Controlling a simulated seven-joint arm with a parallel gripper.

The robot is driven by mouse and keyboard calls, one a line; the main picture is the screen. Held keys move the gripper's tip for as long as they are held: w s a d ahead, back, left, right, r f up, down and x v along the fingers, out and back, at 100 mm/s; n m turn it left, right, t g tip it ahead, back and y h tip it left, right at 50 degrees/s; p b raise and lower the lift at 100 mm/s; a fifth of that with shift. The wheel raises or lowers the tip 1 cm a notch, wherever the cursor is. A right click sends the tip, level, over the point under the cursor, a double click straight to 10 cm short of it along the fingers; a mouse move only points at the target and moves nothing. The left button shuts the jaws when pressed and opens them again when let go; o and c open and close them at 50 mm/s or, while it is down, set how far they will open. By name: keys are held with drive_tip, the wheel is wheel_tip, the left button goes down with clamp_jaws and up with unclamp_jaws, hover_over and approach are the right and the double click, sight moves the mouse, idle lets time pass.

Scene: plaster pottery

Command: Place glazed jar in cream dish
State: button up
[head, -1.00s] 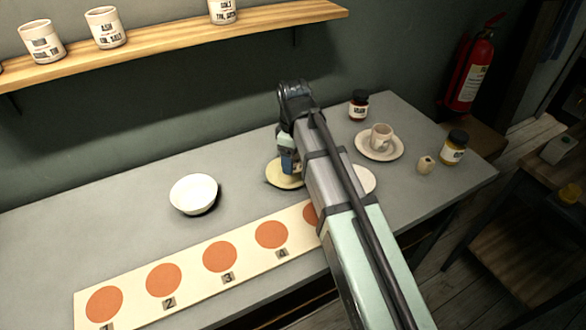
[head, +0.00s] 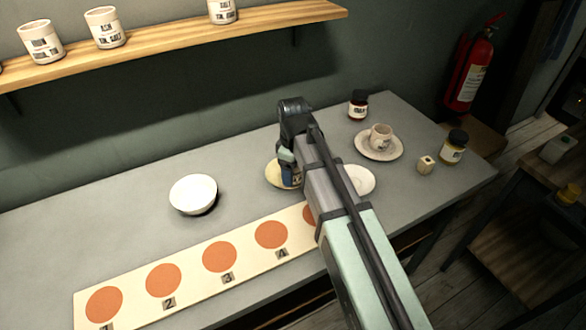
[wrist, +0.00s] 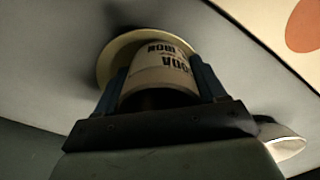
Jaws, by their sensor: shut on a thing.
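The glazed jar (wrist: 160,70) is pale with dark lettering on its side. In the wrist view it sits between the two blue fingers of my gripper (wrist: 162,80), which is shut on it. The cream dish (wrist: 108,62) shows as a round rim behind and around the jar. In the head view my gripper (head: 289,173) is over the cream dish (head: 274,173), and my arm covers most of the jar and the dish's right part. I cannot tell whether the jar touches the dish.
A white bowl (head: 193,193) stands to the left, and a pale dish (head: 360,180) just right of my arm. A cup on a saucer (head: 364,153), two dark-lidded jars and a small cube (head: 426,164) are further right. A board with orange circles (head: 190,272) lies in front.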

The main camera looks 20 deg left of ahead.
drive_tip(key=shift+f, duration=0.4)
drive_tip(key=o, duration=1.1)
drive_tip(key=shift+o, duration=0.2)
drive_tip(key=shift+r, duration=0.1)
wheel_tip(320, 180, up, 13)
